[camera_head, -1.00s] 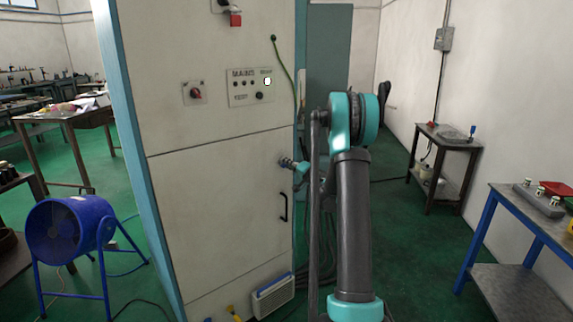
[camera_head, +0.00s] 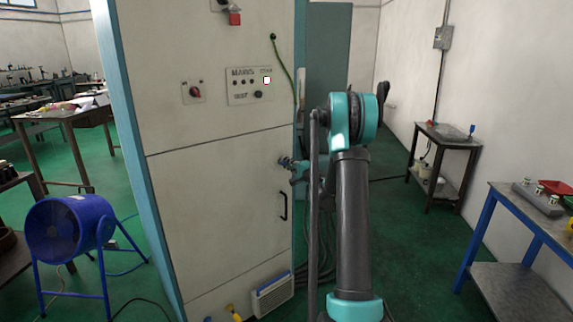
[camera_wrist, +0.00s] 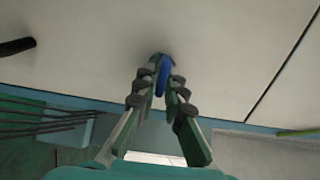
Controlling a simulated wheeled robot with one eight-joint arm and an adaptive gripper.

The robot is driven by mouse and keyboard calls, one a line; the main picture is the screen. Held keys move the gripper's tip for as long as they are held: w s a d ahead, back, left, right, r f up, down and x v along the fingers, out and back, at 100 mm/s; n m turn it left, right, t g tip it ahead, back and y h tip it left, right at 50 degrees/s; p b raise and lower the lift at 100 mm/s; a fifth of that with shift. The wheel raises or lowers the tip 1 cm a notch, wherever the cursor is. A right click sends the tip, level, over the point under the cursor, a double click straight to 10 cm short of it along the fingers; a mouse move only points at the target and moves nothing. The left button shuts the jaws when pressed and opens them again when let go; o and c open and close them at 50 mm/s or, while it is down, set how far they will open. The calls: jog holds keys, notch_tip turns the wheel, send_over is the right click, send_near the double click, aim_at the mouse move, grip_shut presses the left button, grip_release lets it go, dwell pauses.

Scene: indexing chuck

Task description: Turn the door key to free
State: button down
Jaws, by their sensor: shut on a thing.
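The door key shows a blue bow (camera_wrist: 162,77) in the wrist view, set against the pale cabinet door (camera_head: 225,195). My gripper (camera_wrist: 160,88) is shut on the key, with its dark finger pads on both sides of the bow. In the head view my gripper (camera_head: 284,162) is at the right part of the door, above the black door handle (camera_head: 283,206). The key itself is too small and covered to make out there. The key's shaft and keyhole are hidden behind the bow and fingers.
A control panel (camera_head: 250,85) and a red-knobbed switch (camera_head: 193,91) sit above the door. A blue fan (camera_head: 70,228) stands at left. A small table (camera_head: 448,138) and a blue-legged bench (camera_head: 525,225) stand at right. A green cable (camera_head: 284,65) hangs beside the panel.

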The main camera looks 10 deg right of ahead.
jog(key=c, duration=1.7)
grip_release()
jog(key=v, duration=1.2)
jog(key=s+a+f+n+g+h, duration=0.15)
jog(key=s+a+n+g, duration=0.25)
jog(key=s+a, duration=0.4)
jog(key=s+a+f+n+g, duration=0.3)
jog(key=s+a, duration=0.3)
jog(key=s, duration=0.3)
jog(key=s+d+f+n+g+h, duration=0.1)
jog(key=s+f+n+h, duration=0.1)
jog(key=s, duration=0.6)
jog(key=s+d+f+n+g+h, duration=0.2)
jog(key=s+f, duration=0.1)
jog(key=s, duration=0.5)
jog(key=s+d+f+n+g+h, duration=0.1)
jog(key=s+f+h, duration=0.1)
jog(key=s, duration=0.6)
jog(key=shift+d+f+n+g+h, duration=0.35)
jog(key=shift+f+n+g, duration=0.05)
jog(key=shift+f, duration=0.35)
